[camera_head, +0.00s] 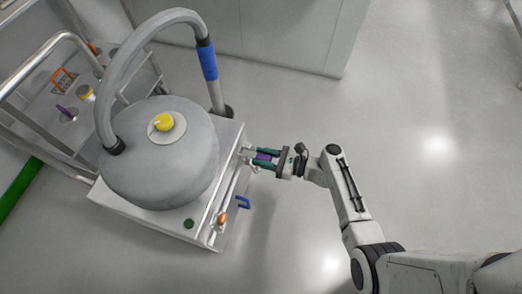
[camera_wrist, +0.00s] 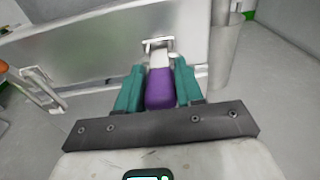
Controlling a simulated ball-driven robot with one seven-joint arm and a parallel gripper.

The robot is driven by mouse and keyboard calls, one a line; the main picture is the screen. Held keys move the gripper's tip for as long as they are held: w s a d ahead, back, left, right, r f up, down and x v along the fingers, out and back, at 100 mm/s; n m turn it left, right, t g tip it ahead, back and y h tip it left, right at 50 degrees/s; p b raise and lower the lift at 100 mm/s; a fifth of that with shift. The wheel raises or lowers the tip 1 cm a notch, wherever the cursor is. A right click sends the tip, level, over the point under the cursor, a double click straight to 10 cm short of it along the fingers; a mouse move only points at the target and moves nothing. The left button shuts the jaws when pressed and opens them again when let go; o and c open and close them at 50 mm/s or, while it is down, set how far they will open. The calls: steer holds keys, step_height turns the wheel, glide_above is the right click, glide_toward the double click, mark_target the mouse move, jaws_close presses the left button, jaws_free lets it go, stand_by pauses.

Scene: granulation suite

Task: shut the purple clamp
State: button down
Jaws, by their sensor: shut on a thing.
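The purple clamp (camera_head: 263,157) is on the right side of the grey machine base, by its front right edge. In the wrist view its purple grip (camera_wrist: 160,88) lies between my two green fingers, with a pale metal lever and bracket (camera_wrist: 158,46) beyond it on the wall of the base. My gripper (camera_head: 266,159) is shut on the purple grip; it also shows in the wrist view (camera_wrist: 160,92). The lever seems to stick out from the base towards me. Whether the latch is engaged cannot be told.
A grey rounded vessel (camera_head: 160,180) with a yellow knob (camera_head: 163,122) and a thick hose stands on the base. A rail cart (camera_head: 60,50) stands left. Floor on the right is clear.

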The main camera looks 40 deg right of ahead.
mark_target(261, 156)
steer(key=r+g+h+p, duration=0.1)
steer(key=p, duration=0.2)
steer(key=r+g+h+p, duration=0.1)
steer(key=p, duration=0.3)
steer(key=r+g+p, duration=0.1)
steer(key=p, duration=0.3)
steer(key=shift+w+a+r+g+h, duration=0.15)
steer(key=shift+w+a+g+h, duration=0.1)
steer(key=shift+g+h, duration=0.15)
steer(key=g+h+p, duration=0.1)
steer(key=p, duration=0.2)
steer(key=w+r+g+h+p, duration=0.1)
steer(key=p, duration=0.3)
steer(key=shift+a+r+g, duration=0.25)
steer(key=shift+a+g, duration=0.1)
steer(key=shift+g, duration=0.05)
steer(key=g+p, duration=0.1)
steer(key=w+g+h+p, duration=0.1)
steer(key=p, duration=0.1)
steer(key=shift+a+r+h, duration=0.2)
steer(key=shift+a+h, duration=0.1)
steer(key=shift+w+a+g+h, duration=0.2)
steer(key=shift+g+h, duration=0.15)
steer(key=shift+g, duration=0.2)
steer(key=shift+w+a+g+h, duration=0.1)
steer(key=shift+w+g+h, duration=0.1)
steer(key=shift+g+h, duration=0.25)
steer(key=shift+w+a+g+h, duration=0.15)
steer(key=shift+g+h, duration=0.15)
steer(key=shift+g, duration=0.2)
